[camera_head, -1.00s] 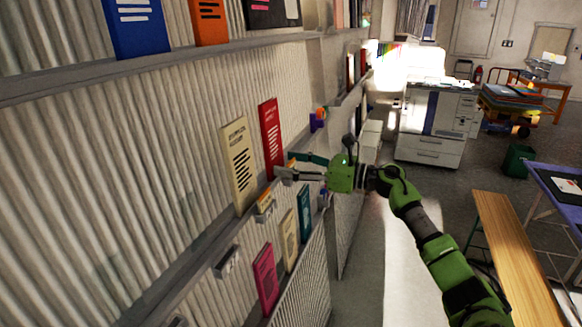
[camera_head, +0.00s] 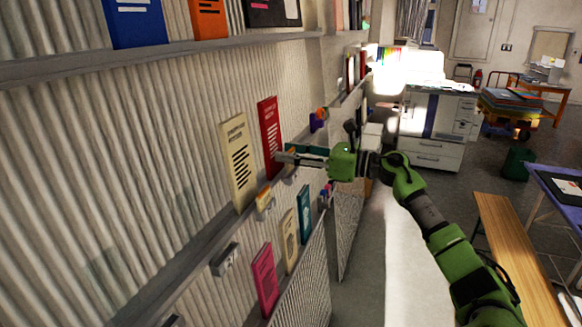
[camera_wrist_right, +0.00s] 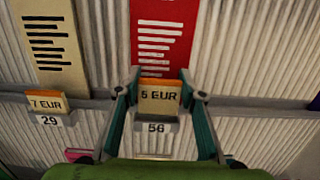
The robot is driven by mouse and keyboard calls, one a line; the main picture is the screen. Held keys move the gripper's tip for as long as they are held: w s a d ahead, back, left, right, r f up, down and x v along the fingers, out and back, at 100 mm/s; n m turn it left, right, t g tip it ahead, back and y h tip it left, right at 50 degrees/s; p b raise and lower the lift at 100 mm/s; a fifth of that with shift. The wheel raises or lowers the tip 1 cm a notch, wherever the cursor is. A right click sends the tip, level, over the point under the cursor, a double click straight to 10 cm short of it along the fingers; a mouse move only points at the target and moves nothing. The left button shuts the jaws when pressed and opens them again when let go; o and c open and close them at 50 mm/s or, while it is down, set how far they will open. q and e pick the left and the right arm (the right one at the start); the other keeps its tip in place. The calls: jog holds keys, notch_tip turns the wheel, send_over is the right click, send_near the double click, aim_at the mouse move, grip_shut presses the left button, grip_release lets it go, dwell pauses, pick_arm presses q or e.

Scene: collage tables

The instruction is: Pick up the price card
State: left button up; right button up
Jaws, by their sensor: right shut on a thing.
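A price card reading "5 EUR" (camera_wrist_right: 160,99), with an orange block behind it, stands in a small holder labelled 56 (camera_wrist_right: 156,127) in the right wrist view. My right gripper (camera_wrist_right: 160,84) is shut on it, with one finger at each side. In the head view my right gripper (camera_head: 284,158) is at the ledge in front of the red panel (camera_head: 269,137), and its fingers partly hide the card. Another card, "7 EUR" (camera_wrist_right: 47,103), sits to the left above label 29 (camera_wrist_right: 49,121). My left gripper is not in view.
The corrugated wall and its ledge (camera_head: 190,258) run close along the left. A cream panel (camera_head: 237,160) stands beside the red one. Pink (camera_head: 265,279), cream and teal panels hang lower. A wooden bench (camera_head: 515,245) is at right, and a large printer (camera_head: 433,125) farther back.

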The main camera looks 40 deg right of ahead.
jog(key=s+d+r+b, duration=0.6)
jog(key=s+r, duration=0.4)
jog(key=s, duration=0.2)
jog(key=shift+s+d+b, duration=0.2)
jog(key=shift+d+b, duration=0.05)
jog(key=shift+b, duration=0.25)
jog(key=shift+r, duration=0.1)
